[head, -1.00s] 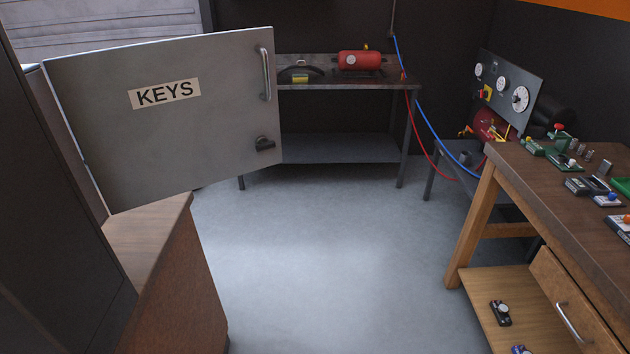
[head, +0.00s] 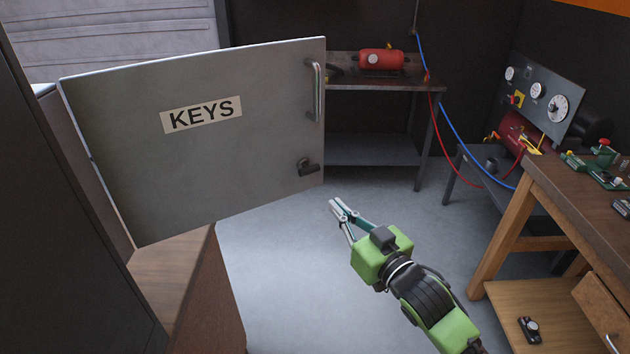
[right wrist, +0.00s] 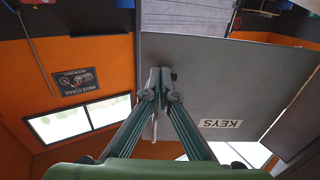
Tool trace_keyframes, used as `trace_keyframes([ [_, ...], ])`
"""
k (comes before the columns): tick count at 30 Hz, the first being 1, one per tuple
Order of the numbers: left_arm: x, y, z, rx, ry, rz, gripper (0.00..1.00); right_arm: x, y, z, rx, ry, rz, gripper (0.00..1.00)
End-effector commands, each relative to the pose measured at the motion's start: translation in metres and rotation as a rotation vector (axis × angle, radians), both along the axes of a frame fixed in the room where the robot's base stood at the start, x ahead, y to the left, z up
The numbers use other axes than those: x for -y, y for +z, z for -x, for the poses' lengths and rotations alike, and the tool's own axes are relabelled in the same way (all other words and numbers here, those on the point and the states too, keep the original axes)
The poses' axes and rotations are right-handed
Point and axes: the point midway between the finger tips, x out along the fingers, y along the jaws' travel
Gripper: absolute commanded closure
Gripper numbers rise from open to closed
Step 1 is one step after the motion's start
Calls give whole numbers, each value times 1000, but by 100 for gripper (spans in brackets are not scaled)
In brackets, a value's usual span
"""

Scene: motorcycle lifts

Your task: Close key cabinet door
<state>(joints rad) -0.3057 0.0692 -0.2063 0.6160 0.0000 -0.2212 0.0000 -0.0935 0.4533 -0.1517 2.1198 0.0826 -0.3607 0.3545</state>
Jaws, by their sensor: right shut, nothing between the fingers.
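The grey key cabinet door (head: 230,140) stands swung open in the head view, its face with the KEYS label (head: 202,114) towards me. A vertical bar handle (head: 316,90) and a dark latch (head: 308,167) sit near its right edge. My right gripper (head: 337,205) is shut and empty, just right of and below the door's lower right corner. In the right wrist view the fingertips (right wrist: 160,76) overlap the door (right wrist: 240,75) near its left edge; I cannot tell whether they touch it. The cabinet's inside is hidden. My left gripper is out of view.
A brown wooden surface (head: 172,272) lies below the door. A workbench (head: 540,200) with small parts stands at the right, and a metal table (head: 385,85) with a red tank (head: 381,59) at the back. Open floor (head: 290,290) lies between.

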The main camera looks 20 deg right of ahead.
Motion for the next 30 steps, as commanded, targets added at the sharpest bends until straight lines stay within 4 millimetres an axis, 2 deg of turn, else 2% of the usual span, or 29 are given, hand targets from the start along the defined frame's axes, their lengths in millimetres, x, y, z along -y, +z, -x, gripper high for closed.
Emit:
trace_keyframes([
  [3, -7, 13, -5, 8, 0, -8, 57, -6, 5, -26, 1, -1, 0, 100],
  [9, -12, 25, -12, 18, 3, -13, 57, -16, 4, -65, 0, -1, 1, 100],
  [15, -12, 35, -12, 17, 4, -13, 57, -23, 3, -89, 0, 0, 1, 100],
  [21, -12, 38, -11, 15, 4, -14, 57, -25, 1, -100, 0, 0, 2, 100],
  [30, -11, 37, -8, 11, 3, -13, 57, -25, 0, -101, 0, 0, 2, 100],
])
